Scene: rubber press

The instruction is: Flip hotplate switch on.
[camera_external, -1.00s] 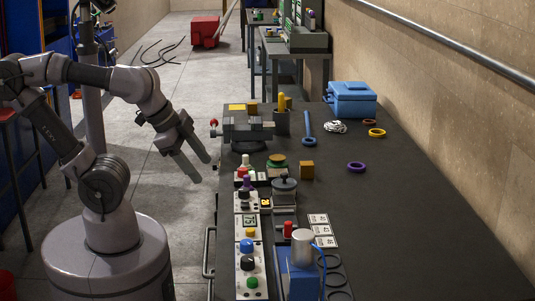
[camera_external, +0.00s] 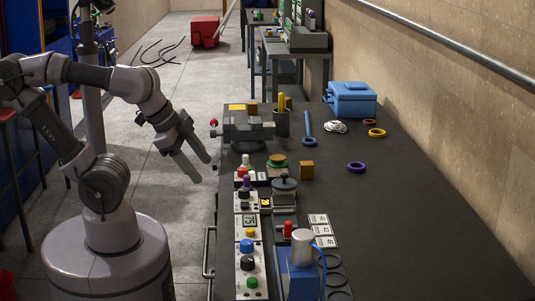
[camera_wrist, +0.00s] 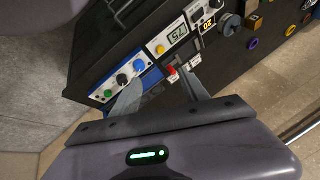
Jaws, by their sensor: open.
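My gripper (camera_external: 202,168) is open and empty. It hangs beside the left edge of the dark bench, apart from it. In the wrist view its two fingers (camera_wrist: 160,77) point toward the row of control panels. One panel (camera_external: 250,268) has a blue knob (camera_external: 247,245), a black knob (camera_external: 248,263) and a green button (camera_external: 252,282). The panel behind it has a display (camera_external: 250,220) and a yellow button (camera_external: 250,232). Farther back, another panel has a black knob (camera_external: 244,194) and purple and red parts. I cannot tell which control is the hotplate switch.
A blue press-like device (camera_external: 300,280) with a grey cylinder stands at the bench's near end. A vise (camera_external: 247,131), a blue box (camera_external: 351,99) and several coloured rings are farther back. The bench's right side is mostly clear. A rail handle (camera_external: 208,250) sticks out at the left edge.

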